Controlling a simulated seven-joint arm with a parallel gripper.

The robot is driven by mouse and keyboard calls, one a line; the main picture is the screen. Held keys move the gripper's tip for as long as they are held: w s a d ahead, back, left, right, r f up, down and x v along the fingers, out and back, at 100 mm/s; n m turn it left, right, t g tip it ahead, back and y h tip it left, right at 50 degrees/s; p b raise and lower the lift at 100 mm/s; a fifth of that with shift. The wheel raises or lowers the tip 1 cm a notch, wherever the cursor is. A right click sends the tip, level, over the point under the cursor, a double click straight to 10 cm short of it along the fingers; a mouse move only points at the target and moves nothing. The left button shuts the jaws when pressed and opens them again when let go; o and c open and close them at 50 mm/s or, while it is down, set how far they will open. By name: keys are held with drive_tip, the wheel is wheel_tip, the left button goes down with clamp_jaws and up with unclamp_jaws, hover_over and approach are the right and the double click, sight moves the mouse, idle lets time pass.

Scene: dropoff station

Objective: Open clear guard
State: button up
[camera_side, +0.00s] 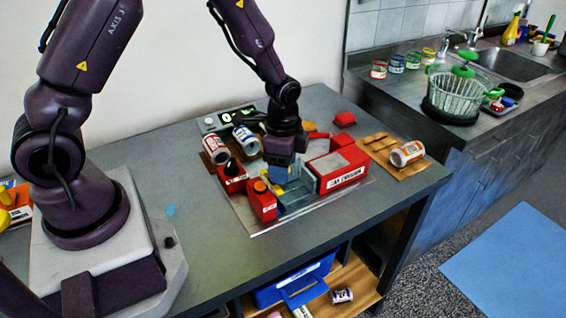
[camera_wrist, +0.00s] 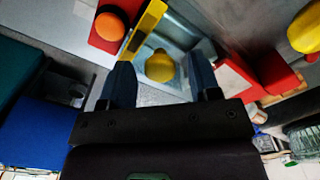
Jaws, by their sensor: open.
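My gripper (camera_side: 279,172) is low over the red-and-grey station on the table. In the wrist view my gripper (camera_wrist: 163,88) is open, with dark blue fingers either side of a rounded yellow knob (camera_wrist: 160,67). I cannot tell whether a finger touches the knob. A pale see-through piece, which looks like the clear guard (camera_side: 295,196), shows beside the fingers in the side view; its edges are hard to make out. A yellow bar (camera_wrist: 146,28) lies just beyond the knob. A red block with an orange button (camera_side: 260,186) stands left of the gripper.
A red labelled box (camera_side: 340,170) stands close on the right. Two cans (camera_side: 216,149) and a display unit (camera_side: 235,117) are behind. A can (camera_side: 407,153) lies on a wooden board at right.

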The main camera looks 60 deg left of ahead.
clamp_jaws()
drive_tip(key=w, duration=1.1)
unclamp_jaws()
drive_tip(key=shift+r, duration=0.15)
wheel_tip(320, 180, up, 13)
